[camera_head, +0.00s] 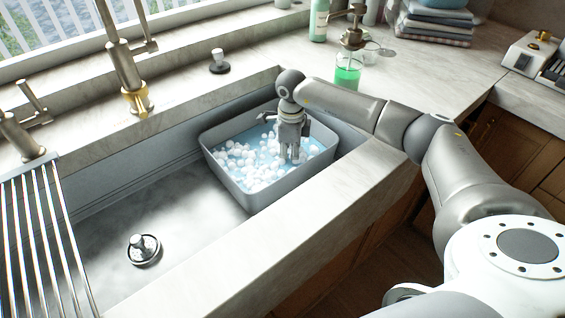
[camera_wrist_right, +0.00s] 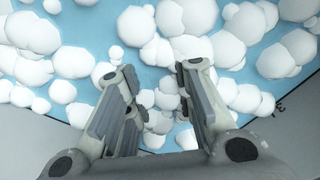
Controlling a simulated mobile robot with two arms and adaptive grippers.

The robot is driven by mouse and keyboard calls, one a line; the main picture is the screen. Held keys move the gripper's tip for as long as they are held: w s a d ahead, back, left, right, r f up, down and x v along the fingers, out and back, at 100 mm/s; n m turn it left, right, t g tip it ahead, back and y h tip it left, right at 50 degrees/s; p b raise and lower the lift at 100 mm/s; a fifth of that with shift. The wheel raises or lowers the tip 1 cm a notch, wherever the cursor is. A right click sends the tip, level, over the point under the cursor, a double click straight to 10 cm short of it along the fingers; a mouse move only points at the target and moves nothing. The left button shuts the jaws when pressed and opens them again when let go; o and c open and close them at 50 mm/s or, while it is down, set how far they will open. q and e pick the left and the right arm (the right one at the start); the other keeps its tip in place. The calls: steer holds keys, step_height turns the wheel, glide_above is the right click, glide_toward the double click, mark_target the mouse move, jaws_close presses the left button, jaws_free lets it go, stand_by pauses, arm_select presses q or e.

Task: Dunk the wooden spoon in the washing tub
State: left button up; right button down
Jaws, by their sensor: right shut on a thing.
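The washing tub (camera_head: 253,198) is a grey rectangular basin at the right end of the sink, holding blue water with white foam balls. My right gripper (camera_head: 291,159) points down inside the tub, its fingers at the foam. In the right wrist view its two fingers (camera_wrist_right: 157,82) reach into the foam with a gap between them. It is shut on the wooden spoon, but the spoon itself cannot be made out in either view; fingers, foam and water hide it. My left gripper is not in view.
The tub's walls stand close around my right gripper. A drain plug (camera_head: 143,249) lies on the bare sink floor, left of the tub. A brass-based faucet (camera_head: 137,100) rises behind the sink. A green soap dispenser (camera_head: 348,72) stands behind my right arm. A drying rack (camera_head: 40,235) is at left.

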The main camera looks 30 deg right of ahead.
stand_by(0.4)
steer(key=shift+a, duration=1.2)
steer(key=shift+d, duration=0.1)
steer(key=shift+d, duration=1.1)
steer(key=shift+a, duration=1.2)
steer(key=shift+d, duration=0.1)
steer(key=shift+d, duration=1.15)
